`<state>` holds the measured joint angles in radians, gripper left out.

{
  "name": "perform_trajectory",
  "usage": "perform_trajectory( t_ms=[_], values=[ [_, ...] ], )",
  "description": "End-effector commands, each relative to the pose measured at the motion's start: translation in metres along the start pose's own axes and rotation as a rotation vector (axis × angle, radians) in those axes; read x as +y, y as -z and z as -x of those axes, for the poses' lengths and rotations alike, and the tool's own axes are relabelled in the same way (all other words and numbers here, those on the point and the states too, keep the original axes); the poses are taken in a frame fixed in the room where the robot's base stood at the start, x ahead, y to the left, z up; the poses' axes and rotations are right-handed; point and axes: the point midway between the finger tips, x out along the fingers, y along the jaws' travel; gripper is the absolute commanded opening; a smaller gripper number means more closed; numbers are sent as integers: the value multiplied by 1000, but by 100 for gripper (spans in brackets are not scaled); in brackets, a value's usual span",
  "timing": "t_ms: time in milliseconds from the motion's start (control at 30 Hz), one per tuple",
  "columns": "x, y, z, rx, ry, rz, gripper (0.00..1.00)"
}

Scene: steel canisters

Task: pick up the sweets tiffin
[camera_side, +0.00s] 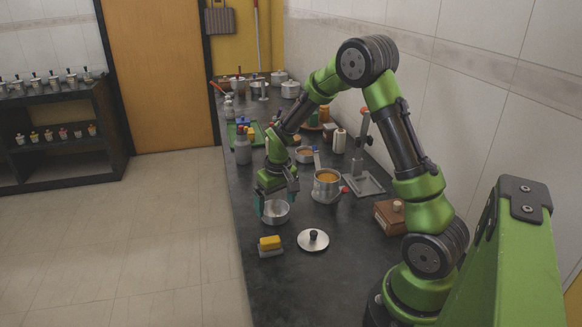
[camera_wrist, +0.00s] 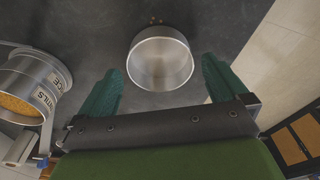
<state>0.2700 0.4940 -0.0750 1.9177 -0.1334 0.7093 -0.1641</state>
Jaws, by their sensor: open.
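No label reading "sweets" is legible in either view. An open steel bowl or canister (camera_side: 274,213) stands on the dark counter below my gripper (camera_side: 277,197). In the wrist view this steel vessel (camera_wrist: 160,62) looks empty and lies ahead of and between the spread teal fingers of my gripper (camera_wrist: 161,75). The fingers are open and hold nothing. A stacked steel tiffin (camera_side: 327,186) with orange-yellow contents on top stands to the right. In the wrist view the tiffin (camera_wrist: 35,88) is at the left edge, with a tier labelled "LENTILS" and another label ending in "CE".
A round steel lid with a dark knob (camera_side: 313,240) and a yellow sponge (camera_side: 270,243) lie in front. Small crumbs (camera_wrist: 156,20) lie beyond the open vessel.

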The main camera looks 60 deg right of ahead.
Motion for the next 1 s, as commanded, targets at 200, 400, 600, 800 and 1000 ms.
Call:
perform_trajectory(
  t_ms=[200, 400, 600, 800, 1000],
  values=[
    [0, 1, -29, -3, 0, -2, 100],
    [0, 2, -31, 1, 0, -1, 100],
    [0, 1, -31, 0, 0, -1, 82],
    [0, 2, -31, 1, 0, -1, 53],
    [0, 2, -30, 1, 0, -1, 53]
  ],
)
